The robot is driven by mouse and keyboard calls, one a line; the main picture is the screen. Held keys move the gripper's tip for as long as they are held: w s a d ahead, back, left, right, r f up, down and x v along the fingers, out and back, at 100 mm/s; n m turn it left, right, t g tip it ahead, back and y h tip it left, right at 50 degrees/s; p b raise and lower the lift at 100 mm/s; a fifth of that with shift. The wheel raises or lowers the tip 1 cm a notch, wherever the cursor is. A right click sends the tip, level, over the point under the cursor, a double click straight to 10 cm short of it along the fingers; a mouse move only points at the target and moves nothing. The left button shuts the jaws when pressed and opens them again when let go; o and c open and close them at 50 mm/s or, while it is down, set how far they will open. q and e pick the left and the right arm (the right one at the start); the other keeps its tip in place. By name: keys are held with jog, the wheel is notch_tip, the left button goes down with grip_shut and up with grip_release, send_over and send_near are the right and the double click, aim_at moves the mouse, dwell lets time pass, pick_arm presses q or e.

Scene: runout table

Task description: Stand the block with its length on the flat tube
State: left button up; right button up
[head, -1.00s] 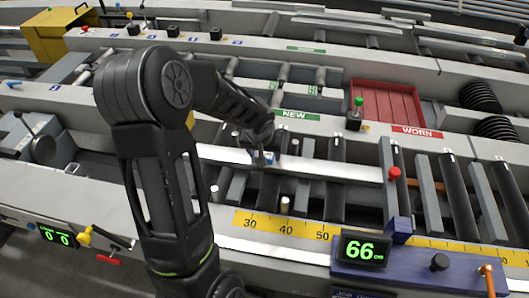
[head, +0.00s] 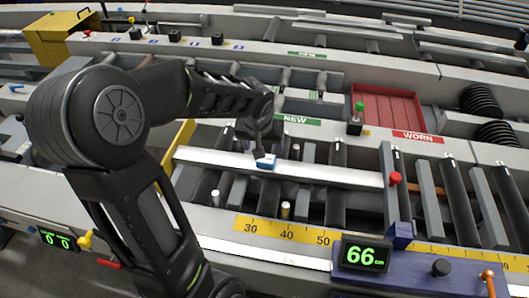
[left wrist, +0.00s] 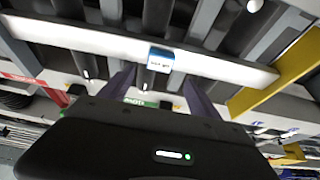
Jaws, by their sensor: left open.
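The flat tube (head: 310,168) is a long pale bar lying across the rollers, its right end by a red knob. The small blue and white block (head: 265,161) is on the tube, left of its middle. In the left wrist view the block (left wrist: 160,62) shows a white labelled face with blue edges and spans most of the tube's width (left wrist: 95,40). My left gripper (head: 259,148) is just above and behind the block. In the left wrist view its two dark fingers are spread apart, with the block seen between and beyond the tips. My right gripper is not in view.
A yellow ruler (head: 285,232) and a display reading 66 cm (head: 364,254) lie at the front. A red knob (head: 396,179) sits on the stop plate at the tube's right end. A red tray (head: 387,105) stands behind. A yellow bar (head: 178,146) is near the tube's left end.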

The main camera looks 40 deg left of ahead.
pick_arm(q)
jog(key=v, duration=0.3)
jog(key=shift+s, duration=0.1)
dwell(0.8)
